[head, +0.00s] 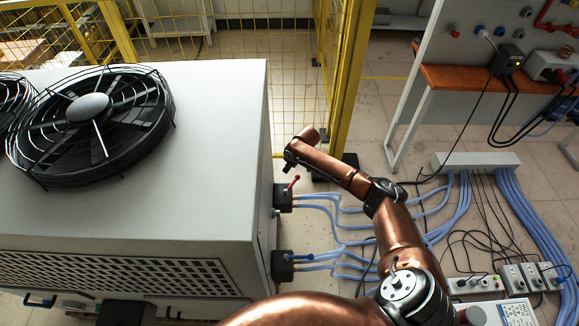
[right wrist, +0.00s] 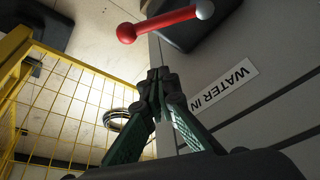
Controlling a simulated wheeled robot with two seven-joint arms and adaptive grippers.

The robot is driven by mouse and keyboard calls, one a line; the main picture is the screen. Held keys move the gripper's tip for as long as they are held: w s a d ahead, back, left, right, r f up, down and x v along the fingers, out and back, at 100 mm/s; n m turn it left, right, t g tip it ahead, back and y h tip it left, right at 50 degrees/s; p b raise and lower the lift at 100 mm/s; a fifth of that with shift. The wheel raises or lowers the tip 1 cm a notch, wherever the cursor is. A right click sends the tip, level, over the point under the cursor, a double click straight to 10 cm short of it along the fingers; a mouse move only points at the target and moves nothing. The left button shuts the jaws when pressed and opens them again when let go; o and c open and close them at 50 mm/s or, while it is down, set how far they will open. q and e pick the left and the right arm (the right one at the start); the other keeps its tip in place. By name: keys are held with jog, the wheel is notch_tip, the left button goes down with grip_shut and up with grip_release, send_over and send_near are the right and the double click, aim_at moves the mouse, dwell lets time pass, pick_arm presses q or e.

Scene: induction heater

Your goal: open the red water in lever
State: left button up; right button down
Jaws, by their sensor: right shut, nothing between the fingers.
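The red water in lever (head: 294,182) stands tilted up from the upper dark valve block (head: 283,197) on the side of the white cabinet. In the right wrist view the lever (right wrist: 165,20) is a red bar with a red ball at its left end and a pale knob at its right end. My right gripper (right wrist: 160,76) is shut and empty. Its fingertips point toward the lever, just below it in that view, with a visible gap. In the head view the right hand (head: 289,160) is small and partly hidden, just above the lever. The left gripper is not in view.
A "WATER IN" label (right wrist: 222,90) is on the cabinet panel. The yellow fence (head: 340,80) stands close behind my right arm. A lower valve with a blue lever (head: 297,257) and blue hoses (head: 335,225) sit below. The cabinet (head: 200,130) fills the left.

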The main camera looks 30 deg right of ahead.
aim_at(292, 185)
jog(key=s+f, duration=0.1)
jog(key=s+d+f, duration=0.1)
jog(key=f, duration=0.1)
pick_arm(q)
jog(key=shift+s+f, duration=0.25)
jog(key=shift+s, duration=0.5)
pick_arm(e)
jog(key=shift+s+f, duration=0.25)
jog(key=shift+s, duration=0.1)
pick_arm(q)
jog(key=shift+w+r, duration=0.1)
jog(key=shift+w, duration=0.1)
pick_arm(e)
jog(key=shift+d, duration=0.1)
